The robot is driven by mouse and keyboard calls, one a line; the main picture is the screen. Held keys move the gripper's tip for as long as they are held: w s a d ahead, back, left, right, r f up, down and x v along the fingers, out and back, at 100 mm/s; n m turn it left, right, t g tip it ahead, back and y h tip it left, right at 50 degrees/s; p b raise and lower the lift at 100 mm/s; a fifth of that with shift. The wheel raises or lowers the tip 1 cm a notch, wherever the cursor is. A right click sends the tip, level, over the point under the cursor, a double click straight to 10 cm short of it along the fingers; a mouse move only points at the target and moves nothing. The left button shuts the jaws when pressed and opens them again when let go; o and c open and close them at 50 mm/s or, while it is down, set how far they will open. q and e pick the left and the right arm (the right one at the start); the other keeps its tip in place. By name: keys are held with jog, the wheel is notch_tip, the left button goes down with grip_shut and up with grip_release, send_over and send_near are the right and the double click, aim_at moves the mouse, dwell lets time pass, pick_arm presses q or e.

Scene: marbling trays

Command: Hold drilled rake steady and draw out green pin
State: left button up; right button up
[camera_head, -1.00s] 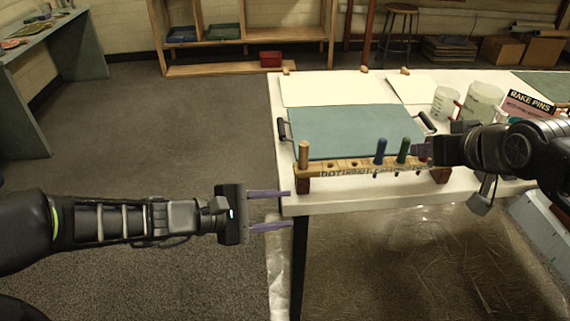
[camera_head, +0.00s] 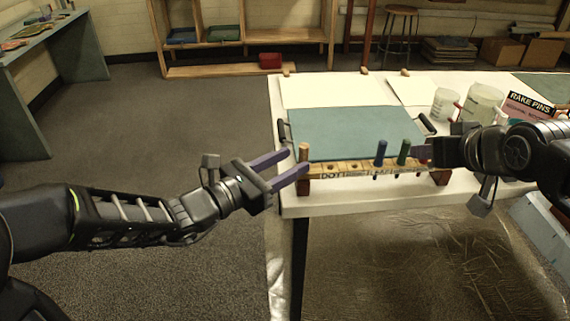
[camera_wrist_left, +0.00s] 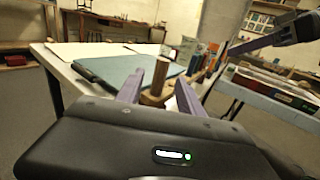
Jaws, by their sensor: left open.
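The drilled rake (camera_head: 338,170) is a wooden bar with a row of holes and dark lettering, along the table's near edge. The green pin (camera_head: 404,152) stands upright in its right half, just right of a blue pin (camera_head: 380,152). A plain wooden peg (camera_head: 303,151) stands at its left end. My left gripper (camera_head: 297,161) is open at that end. In the left wrist view the wooden peg (camera_wrist_left: 160,76) shows between its two purple fingers. My right gripper (camera_head: 421,152) is at the rake's right end, close to the green pin; its fingers are mostly hidden.
A teal sheet in a tray (camera_head: 350,130) lies behind the rake on the white table (camera_head: 400,203). Translucent cups (camera_head: 445,101) and a "RAKE PINS" box (camera_head: 528,107) stand at the right. Floor left of the table is clear.

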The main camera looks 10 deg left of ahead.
pick_arm(q)
jog(key=x, duration=0.7)
jog(key=shift+w+d, duration=0.1)
jog(key=shift+c, duration=0.3)
grip_shut()
dwell(0.6)
dwell(1.1)
